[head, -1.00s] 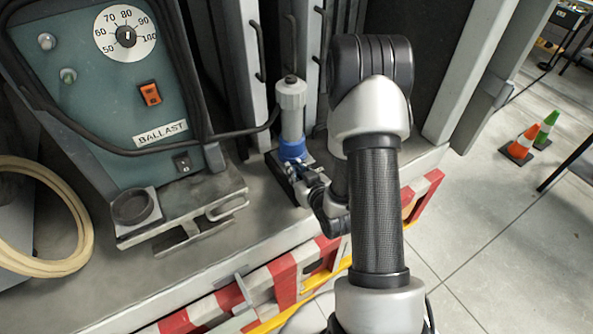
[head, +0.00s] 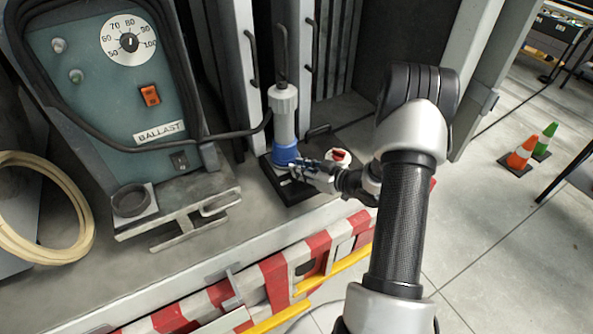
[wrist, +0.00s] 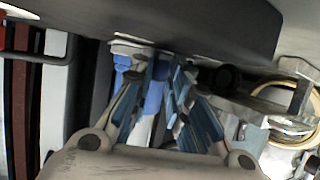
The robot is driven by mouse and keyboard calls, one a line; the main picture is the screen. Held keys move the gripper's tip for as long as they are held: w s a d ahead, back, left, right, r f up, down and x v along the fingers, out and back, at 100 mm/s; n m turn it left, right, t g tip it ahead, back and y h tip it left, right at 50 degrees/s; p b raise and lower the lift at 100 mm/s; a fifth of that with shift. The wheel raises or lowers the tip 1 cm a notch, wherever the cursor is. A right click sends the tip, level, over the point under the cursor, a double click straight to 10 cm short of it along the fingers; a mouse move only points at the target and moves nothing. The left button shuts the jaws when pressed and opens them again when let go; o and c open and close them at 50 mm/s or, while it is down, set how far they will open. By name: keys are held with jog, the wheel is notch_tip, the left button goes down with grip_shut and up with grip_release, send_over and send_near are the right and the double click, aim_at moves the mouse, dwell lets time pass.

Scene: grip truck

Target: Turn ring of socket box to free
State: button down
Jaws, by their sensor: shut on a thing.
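The socket box (head: 279,192) is a dark, low base on the truck deck. A blue ring (head: 285,156) sits at the foot of the upright grey-white plug (head: 284,122), which has a ribbed top. My gripper (head: 294,168) reaches in from the right, low at the front right of the ring, and is shut on the ring. In the wrist view, blue ring parts (wrist: 153,98) show between and beside my blue-grey fingers (wrist: 168,72). The fingers hide part of the ring, so its turn position cannot be read.
The teal ballast unit (head: 105,90) stands at the left, with a thick black cable (head: 225,133) running toward the plug. A red-and-white round part (head: 339,157) is close behind my wrist. Red-and-white striped boards (head: 275,285) edge the deck. Cones (head: 522,152) stand on the floor at right.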

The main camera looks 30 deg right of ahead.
jog(key=shift+w+d+r+n+g+y+p, duration=0.15)
jog(key=shift+d+n+y+p, duration=0.15)
jog(key=shift+n+y, duration=0.2)
jog(key=shift+w+d+f+n+g+y+p, duration=0.15)
jog(key=shift+d+n+y+p, duration=0.1)
jog(key=shift+n+y, duration=0.2)
jog(key=shift+s+r, duration=0.1)
jog(key=c, duration=1.8)
grip_release()
jog(key=shift+a, duration=0.15)
jog(key=shift+o, duration=1.1)
jog(key=v, duration=1.2)
